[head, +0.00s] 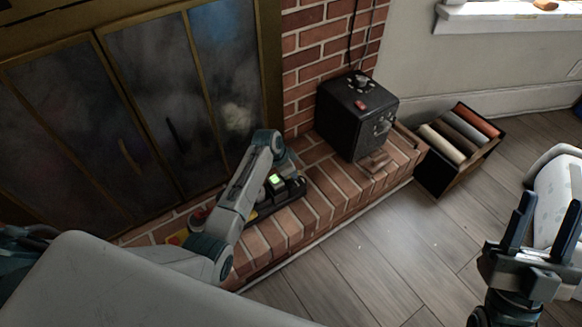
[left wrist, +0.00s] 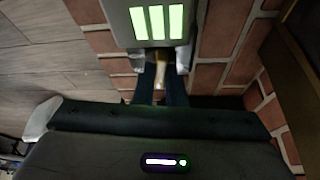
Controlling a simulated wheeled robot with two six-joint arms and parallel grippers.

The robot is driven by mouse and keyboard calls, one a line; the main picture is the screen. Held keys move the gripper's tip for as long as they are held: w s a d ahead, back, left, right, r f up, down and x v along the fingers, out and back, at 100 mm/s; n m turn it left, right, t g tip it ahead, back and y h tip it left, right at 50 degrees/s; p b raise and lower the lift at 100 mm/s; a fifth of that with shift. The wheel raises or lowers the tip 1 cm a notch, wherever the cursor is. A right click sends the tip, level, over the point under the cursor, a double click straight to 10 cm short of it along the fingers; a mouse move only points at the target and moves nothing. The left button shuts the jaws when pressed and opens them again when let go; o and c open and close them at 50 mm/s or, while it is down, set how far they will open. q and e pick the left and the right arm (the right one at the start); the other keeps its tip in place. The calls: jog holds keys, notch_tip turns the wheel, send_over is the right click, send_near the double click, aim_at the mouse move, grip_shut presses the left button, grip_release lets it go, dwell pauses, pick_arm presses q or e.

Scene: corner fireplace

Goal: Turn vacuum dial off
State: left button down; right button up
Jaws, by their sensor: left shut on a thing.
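A device with a lit green display (head: 275,180) lies low on the brick hearth, partly hidden by my left arm. In the left wrist view its grey panel (left wrist: 116,28) shows several bright green bars. My left gripper (left wrist: 160,88) is just below that panel, its dark fingers shut on a small tan piece (left wrist: 161,68); I cannot tell whether this is the dial. A black box (head: 355,118) with a round knob (head: 362,84) on top and a red button stands farther right on the hearth, apart from my left gripper. My right gripper (head: 543,228) is open and empty at the right.
The brick hearth (head: 335,195) runs in front of the glass fireplace doors (head: 165,85). A dark crate (head: 440,182) with rolled items stands on the floor right of the hearth. The wooden floor (head: 385,250) between hearth and right gripper is clear.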

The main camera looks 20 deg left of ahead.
pick_arm(q)
jog(key=shift+d+r+n+p, duration=0.15)
jog(key=shift+n+p, duration=0.25)
jog(key=shift+p, duration=0.25)
jog(key=shift+n+t+p, duration=0.3)
jog(key=shift+n+p, duration=0.2)
jog(key=shift+p, duration=0.1)
pick_arm(e)
jog(key=w+f+m+g+h, duration=0.2)
jog(key=f+g, duration=0.8)
jog(key=f, duration=0.5)
jog(key=shift+w+m+h, duration=0.3)
jog(key=shift+w+h, duration=0.1)
jog(key=shift+w, duration=0.25)
pick_arm(q)
jog(key=c, duration=1.5)
grip_release()
